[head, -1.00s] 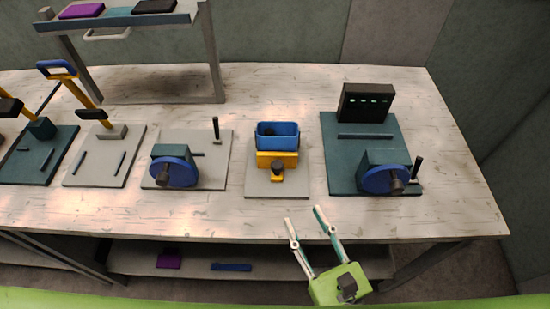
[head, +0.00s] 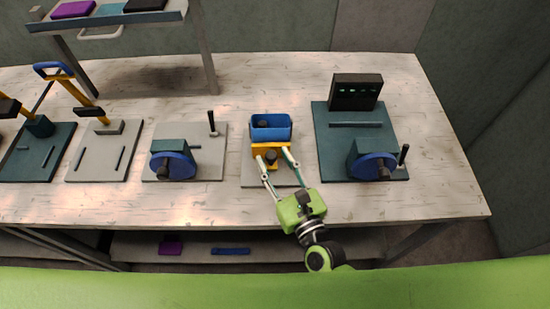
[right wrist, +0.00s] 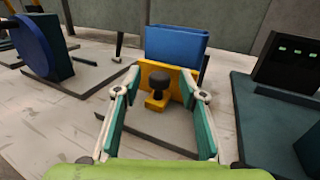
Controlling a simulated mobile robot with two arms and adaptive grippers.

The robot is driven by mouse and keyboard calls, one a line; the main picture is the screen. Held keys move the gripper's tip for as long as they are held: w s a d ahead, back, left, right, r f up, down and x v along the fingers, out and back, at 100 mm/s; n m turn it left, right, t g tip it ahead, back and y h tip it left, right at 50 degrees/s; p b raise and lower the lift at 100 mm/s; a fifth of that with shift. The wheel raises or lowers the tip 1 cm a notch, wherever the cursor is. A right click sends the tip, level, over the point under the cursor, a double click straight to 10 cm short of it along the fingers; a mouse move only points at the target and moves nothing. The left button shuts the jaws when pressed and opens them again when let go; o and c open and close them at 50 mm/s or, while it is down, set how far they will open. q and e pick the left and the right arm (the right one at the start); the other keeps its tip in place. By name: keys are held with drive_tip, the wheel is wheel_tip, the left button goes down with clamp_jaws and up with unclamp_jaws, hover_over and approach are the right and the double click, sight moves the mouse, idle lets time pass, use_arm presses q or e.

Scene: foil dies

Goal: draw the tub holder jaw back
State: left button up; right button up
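The tub holder is a yellow jaw (head: 262,149) on a grey base plate (head: 249,178), with a dark round knob (head: 271,157) on its front. A blue tub (head: 271,121) stands directly behind the jaw, with a dark thing in it. My right gripper (head: 273,152) is open, its fingers on either side of the knob. In the right wrist view the knob (right wrist: 159,83) stands between the spread fingers, with a gap on both sides, in front of the yellow jaw (right wrist: 148,68). The blue tub (right wrist: 176,46) shows behind it. My left gripper is out of view.
A teal plate (head: 345,142) with a blue wheel (head: 373,167) and black panel stands to the right. A grey plate with another blue wheel (head: 172,165) stands to the left. A raised shelf (head: 118,22) is at the back left. The table front right is clear.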

sight(267, 159)
drive_tip(key=shift+w, duration=0.1)
clamp_jaws()
drive_tip(key=shift+s+f, duration=0.15)
drive_tip(key=shift+s, duration=1.55)
drive_tip(key=shift+w+a, duration=0.1)
unclamp_jaws()
drive_tip(key=shift+s, duration=0.2)
drive_tip(key=v, duration=1.2)
